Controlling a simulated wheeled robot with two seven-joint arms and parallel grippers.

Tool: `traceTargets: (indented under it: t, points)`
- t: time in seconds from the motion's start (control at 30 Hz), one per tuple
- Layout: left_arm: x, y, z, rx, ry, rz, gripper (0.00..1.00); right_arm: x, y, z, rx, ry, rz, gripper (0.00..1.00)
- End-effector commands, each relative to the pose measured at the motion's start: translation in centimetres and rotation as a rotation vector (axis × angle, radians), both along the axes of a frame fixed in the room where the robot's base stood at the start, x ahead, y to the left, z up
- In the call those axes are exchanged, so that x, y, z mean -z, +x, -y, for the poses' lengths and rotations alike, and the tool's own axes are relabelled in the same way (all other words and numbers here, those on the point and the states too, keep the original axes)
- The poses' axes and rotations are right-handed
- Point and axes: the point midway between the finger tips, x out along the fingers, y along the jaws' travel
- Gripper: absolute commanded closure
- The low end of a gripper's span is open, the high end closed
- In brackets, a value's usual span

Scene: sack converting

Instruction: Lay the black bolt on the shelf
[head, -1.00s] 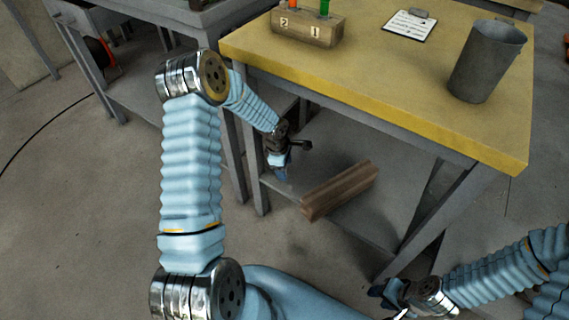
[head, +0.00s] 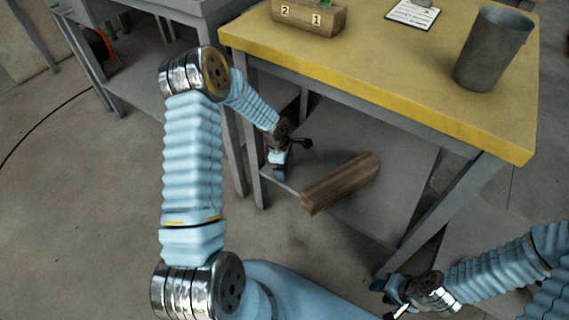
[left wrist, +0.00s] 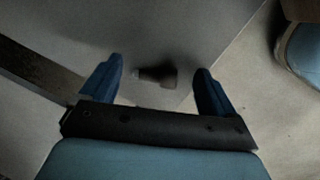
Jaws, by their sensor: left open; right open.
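The black bolt (left wrist: 158,76) shows in the left wrist view as a short dark piece. It appears to lie on the grey shelf (left wrist: 205,28) near the shelf's corner, between my open fingers in the picture. The fingers look apart from it. My left gripper (left wrist: 159,68) is open and empty. In the head view my left gripper (head: 279,173) points down over the left front corner of the shelf (head: 392,205) under the yellow table, and the bolt cannot be made out there. My right gripper (head: 393,300) is open at the lower right, away from the shelf.
A brown wooden beam (head: 341,184) lies on the shelf right of my left gripper. The yellow tabletop (head: 400,75) overhangs the shelf, with table legs (head: 443,217) at its sides.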

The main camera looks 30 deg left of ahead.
Motion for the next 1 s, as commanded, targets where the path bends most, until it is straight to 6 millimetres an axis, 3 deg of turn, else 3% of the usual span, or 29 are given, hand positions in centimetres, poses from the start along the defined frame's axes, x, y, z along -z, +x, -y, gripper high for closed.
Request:
traceTargets:
  t: [0.27, 0.7, 0.83, 1.0]
  points:
    - [-1.0, -0.1, -0.1, -0.001, 0.001, 0.002, 0.11, -0.1, 0.0, 0.0, 0.0, 0.0, 0.0, 0.57]
    - [-10.7, -1.6, -1.0, -0.002, 0.002, 0.004, 0.11, -0.4, -0.1, -0.1, -0.003, 0.002, -0.001, 0.57]
    - [-12.6, -1.9, -1.2, -0.001, 0.002, 0.003, 0.11, -0.5, -0.1, -0.2, -0.003, 0.002, -0.001, 0.57]
    - [-13.5, -2.1, -1.3, 0.0, 0.0, 0.0, 0.11, -0.5, -0.1, -0.2, -0.003, 0.003, -0.002, 0.57]
